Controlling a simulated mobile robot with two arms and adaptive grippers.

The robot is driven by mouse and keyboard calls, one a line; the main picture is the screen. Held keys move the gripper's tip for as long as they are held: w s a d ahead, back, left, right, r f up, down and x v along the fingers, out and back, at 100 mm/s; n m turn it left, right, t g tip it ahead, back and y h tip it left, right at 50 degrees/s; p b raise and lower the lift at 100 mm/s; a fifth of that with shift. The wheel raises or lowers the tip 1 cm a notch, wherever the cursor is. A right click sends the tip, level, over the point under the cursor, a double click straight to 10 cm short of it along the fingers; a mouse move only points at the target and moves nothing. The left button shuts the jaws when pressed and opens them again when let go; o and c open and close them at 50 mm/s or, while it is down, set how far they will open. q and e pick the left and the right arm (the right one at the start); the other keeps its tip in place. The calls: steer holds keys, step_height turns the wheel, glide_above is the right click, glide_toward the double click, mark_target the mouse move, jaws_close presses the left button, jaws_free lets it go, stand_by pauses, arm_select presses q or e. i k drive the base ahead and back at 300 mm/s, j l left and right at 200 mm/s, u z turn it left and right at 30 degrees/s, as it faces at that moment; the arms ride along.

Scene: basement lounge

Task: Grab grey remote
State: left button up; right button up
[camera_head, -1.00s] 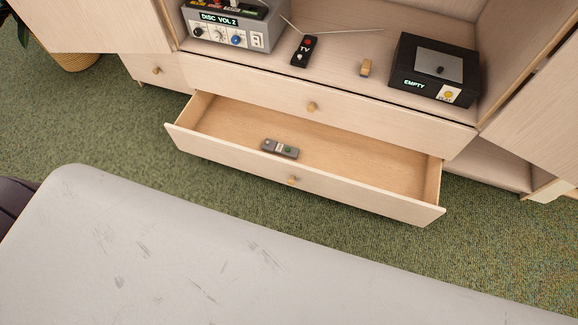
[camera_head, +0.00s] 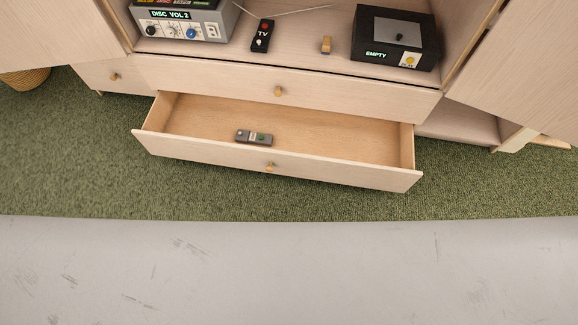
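The grey remote (camera_head: 254,138) lies inside the open lower drawer (camera_head: 340,170) of the light wood cabinet, near the drawer's front panel and left of its middle. It has a green button and lies nearly level across the picture. Neither of my grippers shows in the head view.
Above the drawer, a black TV remote (camera_head: 262,36), a grey disc player (camera_head: 180,22) and a black box reading EMPTY (camera_head: 394,40) stand on the shelf. Cabinet doors stand at both sides. Green carpet (camera_head: 80,170) is clear before the drawer. A grey surface (camera_head: 290,275) fills the bottom.

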mark_target(253, 138)
steer(key=z, duration=0.35)
steer(key=i+j+z, duration=0.1)
steer(key=j+z, duration=0.3)
steer(key=j, duration=0.2)
steer(key=j+z, duration=0.4)
steer(key=j, duration=0.25)
